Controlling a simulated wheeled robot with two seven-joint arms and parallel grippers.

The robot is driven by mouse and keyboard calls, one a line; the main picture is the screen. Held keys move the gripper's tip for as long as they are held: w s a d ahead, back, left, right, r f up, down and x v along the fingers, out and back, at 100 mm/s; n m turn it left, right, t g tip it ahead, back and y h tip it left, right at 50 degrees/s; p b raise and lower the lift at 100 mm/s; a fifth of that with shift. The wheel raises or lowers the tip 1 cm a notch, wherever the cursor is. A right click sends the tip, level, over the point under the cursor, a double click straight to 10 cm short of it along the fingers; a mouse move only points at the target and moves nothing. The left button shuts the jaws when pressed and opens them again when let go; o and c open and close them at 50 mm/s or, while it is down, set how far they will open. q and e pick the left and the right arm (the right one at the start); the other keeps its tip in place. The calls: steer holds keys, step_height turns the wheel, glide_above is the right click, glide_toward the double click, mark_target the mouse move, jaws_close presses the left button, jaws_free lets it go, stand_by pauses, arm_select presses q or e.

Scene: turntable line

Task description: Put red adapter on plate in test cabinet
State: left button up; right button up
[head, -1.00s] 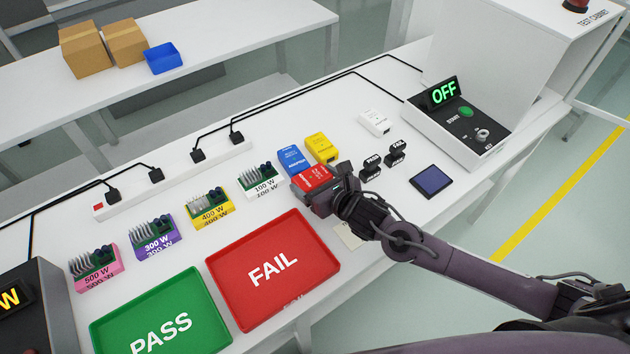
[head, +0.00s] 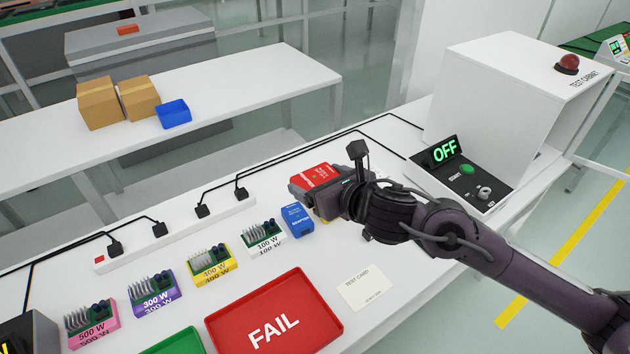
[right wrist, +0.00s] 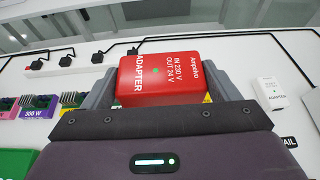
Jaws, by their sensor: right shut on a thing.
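The red adapter (head: 316,176) is held in my right gripper (head: 318,188), raised above the table. In the right wrist view the red adapter (right wrist: 165,78) sits between the two grey fingers, its label reading IN 230 V, OUT 24 V. The test cabinet (head: 510,100) stands at the right, its panel display (head: 444,151) reading OFF, with a green START button (head: 467,169) and a key switch (head: 484,192). The plate inside the cabinet cannot be made out. My left gripper is not in view.
A blue adapter (head: 298,219) stands beside the 100 W board (head: 263,238). A white adapter (right wrist: 274,93) shows in the right wrist view. The red FAIL tray (head: 328,337) and the test card (head: 366,288) lie nearer. Black cables run behind along the power strip (head: 172,232).

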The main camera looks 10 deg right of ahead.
steer(key=shift+r, duration=0.7)
steer(key=shift+m+h, duration=0.9)
steer(key=r, duration=0.1)
steer(key=d+r, duration=0.1)
steer(key=r, duration=0.1)
steer(key=d+r, duration=0.1)
steer(key=shift+r, duration=0.15)
steer(key=s+d+r+m+t+h, duration=0.1)
steer(key=d+r+m+h, duration=0.1)
steer(key=d, duration=0.4)
steer(key=shift+r+m+h, duration=0.3)
steer(key=shift+r+h, duration=0.3)
steer(key=shift+r, duration=0.2)
steer(key=shift+a, duration=0.1)
